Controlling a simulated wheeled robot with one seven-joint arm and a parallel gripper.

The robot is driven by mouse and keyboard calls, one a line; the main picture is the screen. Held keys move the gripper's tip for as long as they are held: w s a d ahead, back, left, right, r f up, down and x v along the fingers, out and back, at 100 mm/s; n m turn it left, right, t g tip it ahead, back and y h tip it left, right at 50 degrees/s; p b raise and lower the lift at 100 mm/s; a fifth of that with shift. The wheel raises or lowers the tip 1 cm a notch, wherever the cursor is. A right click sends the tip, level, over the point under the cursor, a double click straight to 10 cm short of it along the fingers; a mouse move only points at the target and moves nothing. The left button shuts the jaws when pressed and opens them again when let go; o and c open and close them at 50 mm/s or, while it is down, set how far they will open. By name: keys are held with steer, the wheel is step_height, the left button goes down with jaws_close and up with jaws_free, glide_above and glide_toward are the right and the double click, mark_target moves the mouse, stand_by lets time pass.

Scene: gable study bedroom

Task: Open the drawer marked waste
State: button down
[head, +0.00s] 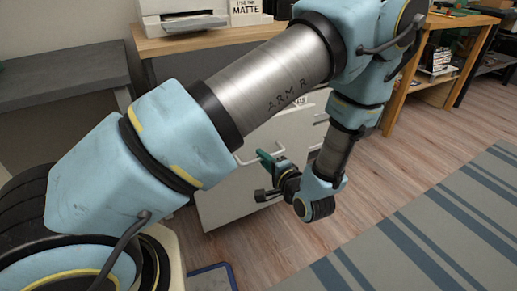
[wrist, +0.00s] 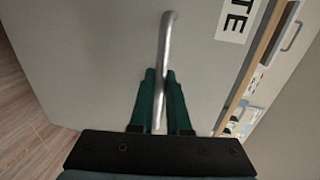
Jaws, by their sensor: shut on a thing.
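In the wrist view a pale grey drawer front (wrist: 95,50) fills most of the picture. A white label (wrist: 236,18) at its upper right shows the letters "TE"; the rest is cut off. My gripper (wrist: 160,76) has its teal fingers shut around the metal bar handle (wrist: 167,35). The drawer stands partly open: its wooden edge (wrist: 250,65) and coloured contents (wrist: 240,118) show beside the front. In the head view my gripper (head: 267,172) is at the pale cabinet (head: 225,203), and my arm hides much of that cabinet.
Another drawer handle (wrist: 291,36) shows at the right of the wrist view. A wooden desk (head: 195,40) with a printer (head: 178,14) stands behind my arm. A grey table (head: 62,90) is at left. Bare floor and a striped rug (head: 430,225) lie at right.

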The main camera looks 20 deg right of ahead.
steer(key=c, duration=0.9)
jaws_free()
steer(key=p+v, duration=0.1)
steer(key=v, duration=0.9)
steer(key=shift+s+p, duration=0.4)
